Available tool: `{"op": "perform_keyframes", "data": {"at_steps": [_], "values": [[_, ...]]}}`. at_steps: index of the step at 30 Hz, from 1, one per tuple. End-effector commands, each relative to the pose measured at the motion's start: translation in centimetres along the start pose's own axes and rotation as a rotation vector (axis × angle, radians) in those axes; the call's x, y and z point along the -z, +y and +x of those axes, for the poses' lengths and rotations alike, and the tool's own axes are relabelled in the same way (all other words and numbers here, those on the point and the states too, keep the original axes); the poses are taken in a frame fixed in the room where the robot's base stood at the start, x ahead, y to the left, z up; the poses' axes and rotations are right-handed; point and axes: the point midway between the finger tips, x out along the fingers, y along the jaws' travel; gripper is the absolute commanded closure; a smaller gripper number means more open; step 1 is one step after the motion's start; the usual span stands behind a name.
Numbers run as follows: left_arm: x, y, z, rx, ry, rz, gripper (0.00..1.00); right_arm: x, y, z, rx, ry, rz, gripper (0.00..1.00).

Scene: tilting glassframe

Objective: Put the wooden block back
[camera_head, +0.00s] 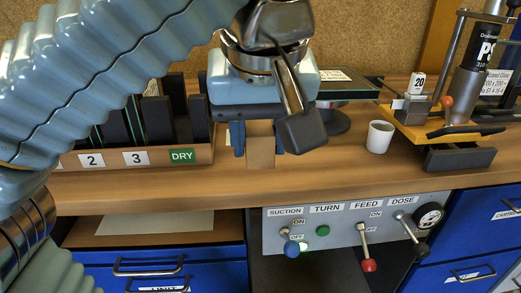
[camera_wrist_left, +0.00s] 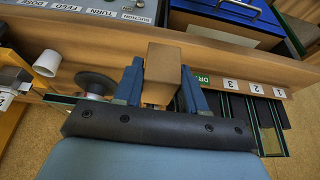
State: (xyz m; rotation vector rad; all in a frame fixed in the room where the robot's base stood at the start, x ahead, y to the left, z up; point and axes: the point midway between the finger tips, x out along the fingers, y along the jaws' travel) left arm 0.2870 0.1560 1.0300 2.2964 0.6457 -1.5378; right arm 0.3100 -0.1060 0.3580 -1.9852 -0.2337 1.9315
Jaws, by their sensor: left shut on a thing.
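The wooden block (camera_head: 261,152) is a plain light-brown block at the bench's front edge. My left gripper (camera_head: 248,138) is shut on it, with one blue finger on each side. In the left wrist view, the block (camera_wrist_left: 163,70) stands up between the two blue fingers of my left gripper (camera_wrist_left: 160,88). Whether the block touches the bench is hard to tell. My right gripper is not in view.
Left of the block is a wooden rack (camera_head: 200,153) with dark slots labelled 2, 3 and DRY. A white cup (camera_head: 380,137) and a yellow-based dispensing stand (camera_head: 440,132) are to the right. Below is a control panel (camera_head: 345,225) with levers, beside blue drawers (camera_head: 160,265).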

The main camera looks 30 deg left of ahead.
Motion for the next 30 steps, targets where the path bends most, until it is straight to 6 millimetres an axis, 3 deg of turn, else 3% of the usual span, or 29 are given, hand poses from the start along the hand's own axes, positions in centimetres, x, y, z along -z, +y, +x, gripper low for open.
{"op": "perform_keyframes", "data": {"at_steps": [11,20,24,30], "values": [[1.6,-0.3,1.7,-0.003,0.002,0.004,0.84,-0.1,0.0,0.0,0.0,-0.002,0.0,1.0],[6.8,-1.4,7.2,0.003,-0.002,-0.003,0.84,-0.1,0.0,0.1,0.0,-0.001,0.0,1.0],[7.8,-1.7,10.8,0.003,-0.002,0.0,0.84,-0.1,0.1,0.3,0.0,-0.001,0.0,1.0],[8.6,-1.8,13.2,0.0,0.0,0.001,0.84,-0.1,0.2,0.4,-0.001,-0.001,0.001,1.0]]}}
